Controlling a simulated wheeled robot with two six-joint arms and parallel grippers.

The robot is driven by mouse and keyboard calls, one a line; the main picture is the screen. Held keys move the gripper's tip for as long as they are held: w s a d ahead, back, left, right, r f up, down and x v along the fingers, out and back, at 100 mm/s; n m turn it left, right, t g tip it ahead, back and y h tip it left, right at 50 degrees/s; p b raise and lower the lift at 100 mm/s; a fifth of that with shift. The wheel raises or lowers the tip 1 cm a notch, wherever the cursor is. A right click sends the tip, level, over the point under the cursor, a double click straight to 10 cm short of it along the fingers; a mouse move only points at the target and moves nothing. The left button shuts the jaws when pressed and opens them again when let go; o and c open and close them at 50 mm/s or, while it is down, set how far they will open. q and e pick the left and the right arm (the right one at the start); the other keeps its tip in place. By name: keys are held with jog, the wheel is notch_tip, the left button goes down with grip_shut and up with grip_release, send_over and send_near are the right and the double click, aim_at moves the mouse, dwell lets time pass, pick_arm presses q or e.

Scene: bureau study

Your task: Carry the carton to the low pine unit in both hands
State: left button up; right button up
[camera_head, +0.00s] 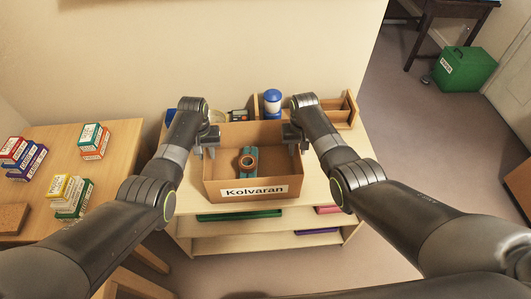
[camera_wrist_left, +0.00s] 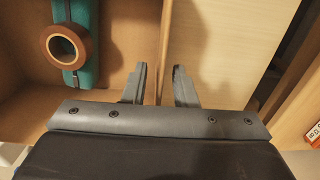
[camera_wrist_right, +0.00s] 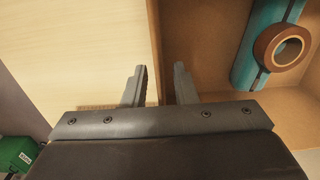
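The carton (camera_head: 225,187), an open brown box labelled Kolvaran, appears to stand upright on the top of the low pine unit (camera_head: 320,195). A teal item (camera_head: 246,151) and a brown tape roll (camera_head: 250,161) lie inside it. My left gripper (camera_head: 205,153) is at the carton's left wall; in the left wrist view its fingers (camera_wrist_left: 158,85) stand apart on either side of that wall (camera_wrist_left: 167,50). My right gripper (camera_head: 297,149) is at the right wall; its fingers (camera_wrist_right: 160,85) likewise stand apart around the wall (camera_wrist_right: 154,40). The carton's underside is hidden.
A blue-topped jar (camera_head: 272,103) and a wooden organiser (camera_head: 341,112) stand behind the carton on the unit. A table (camera_head: 110,165) with several small boxes (camera_head: 94,141) is at left. A green box (camera_head: 465,69) sits on the floor at far right; the floor between is clear.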

pick_arm(q)
notch_tip(320, 180, up, 9)
jog(key=shift+r, duration=0.2)
pick_arm(e)
notch_tip(320, 180, up, 12)
dwell(0.6)
dwell(0.3)
